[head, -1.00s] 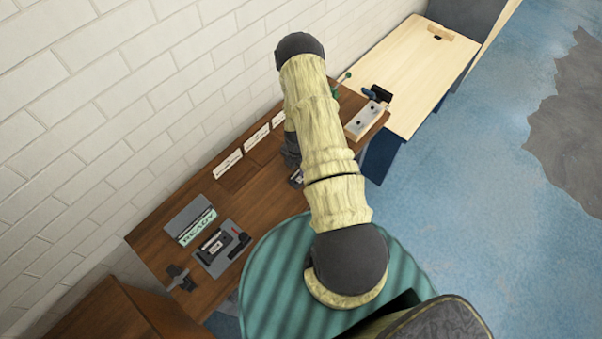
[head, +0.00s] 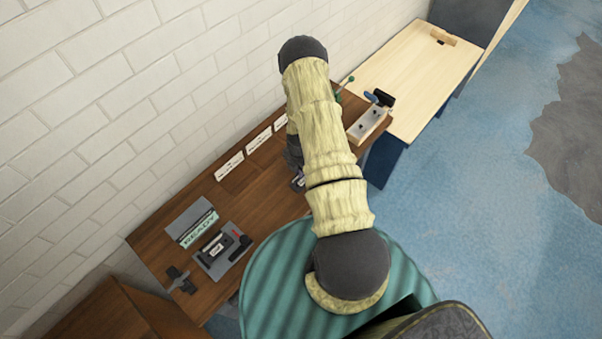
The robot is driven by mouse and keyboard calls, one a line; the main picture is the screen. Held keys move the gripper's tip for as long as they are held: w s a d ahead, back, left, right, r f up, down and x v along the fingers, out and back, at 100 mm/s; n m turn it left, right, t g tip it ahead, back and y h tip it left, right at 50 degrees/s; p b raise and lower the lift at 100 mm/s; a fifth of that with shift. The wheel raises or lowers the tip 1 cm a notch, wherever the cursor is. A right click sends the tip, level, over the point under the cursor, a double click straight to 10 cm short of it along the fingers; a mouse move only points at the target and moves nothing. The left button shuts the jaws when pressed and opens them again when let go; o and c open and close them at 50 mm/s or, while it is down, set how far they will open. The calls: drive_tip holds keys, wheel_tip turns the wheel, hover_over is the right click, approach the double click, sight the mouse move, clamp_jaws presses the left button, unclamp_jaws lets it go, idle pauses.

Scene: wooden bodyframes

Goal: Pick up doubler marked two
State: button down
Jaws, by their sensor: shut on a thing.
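My gripper (head: 293,156) shows only in part, as dark grey shapes behind my pale yellow arm, over the brown bench. Its fingertips are mostly hidden. It is shut on a small dark piece with a pale label (head: 298,181), which shows just left of the arm. The marking on this piece is too small to read, so I cannot tell from the picture that it is the doubler marked two. Another dark piece with a white label (head: 217,249) lies on a grey tray (head: 208,265) at the bench's left part.
A "READY" sign (head: 200,229) stands behind the tray. White label cards (head: 229,166) line the wall side. A dark fixture (head: 180,281) sits at the bench's near left. A pale block with dark holes (head: 368,123) is at the right end, beside a light wooden table (head: 420,75). Blue floor is open at right.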

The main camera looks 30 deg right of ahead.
wheel_tip(320, 180, up, 10)
drive_tip(key=b, duration=0.3)
drive_tip(key=shift+b, duration=0.3)
idle(0.4)
wheel_tip(320, 180, up, 6)
drive_tip(key=p, duration=0.4)
idle(0.4)
drive_tip(key=shift+f, duration=0.1)
